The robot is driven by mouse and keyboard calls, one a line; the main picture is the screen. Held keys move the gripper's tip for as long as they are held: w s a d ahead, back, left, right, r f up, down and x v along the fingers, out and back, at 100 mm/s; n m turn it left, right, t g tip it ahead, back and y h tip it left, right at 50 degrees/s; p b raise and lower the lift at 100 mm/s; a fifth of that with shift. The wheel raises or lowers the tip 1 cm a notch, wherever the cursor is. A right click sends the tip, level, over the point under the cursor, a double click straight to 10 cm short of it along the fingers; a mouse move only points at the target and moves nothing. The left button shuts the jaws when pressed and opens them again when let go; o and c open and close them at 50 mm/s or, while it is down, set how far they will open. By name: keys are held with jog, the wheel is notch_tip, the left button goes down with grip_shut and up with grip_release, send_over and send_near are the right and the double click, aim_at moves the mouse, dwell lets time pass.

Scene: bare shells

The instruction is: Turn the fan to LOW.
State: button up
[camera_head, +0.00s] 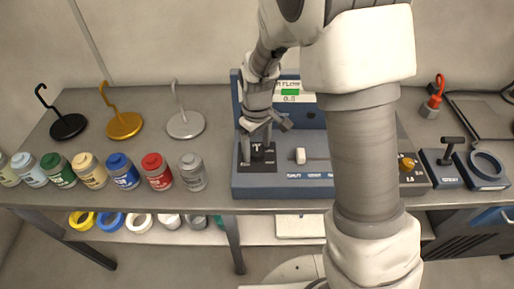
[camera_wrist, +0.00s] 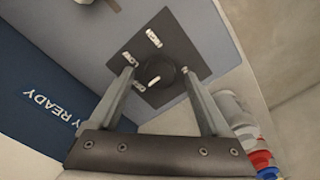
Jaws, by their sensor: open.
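The fan's likely control is a round dark knob (camera_wrist: 165,76) on a black square plate (camera_wrist: 178,43), seen in the wrist view. A white mark shows on the knob's lower left part. In the head view my gripper (camera_head: 257,147) reaches down over the black plate (camera_head: 258,167) at the left end of the blue-grey panel (camera_head: 285,180); the fingers partly hide the knob there.
A slider with a white handle (camera_head: 300,156) lies right of the plate. A display (camera_head: 290,92) with a green bar stands behind. An orange knob (camera_head: 406,163) sits farther right, beyond my arm. Several paint jars, including a grey one (camera_head: 192,172), stand left of the panel.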

jog(key=shift+f, duration=0.5)
grip_shut()
jog(key=shift+m, duration=0.4)
jog(key=m, duration=1)
jog(key=shift+m, duration=0.4)
dwell(0.4)
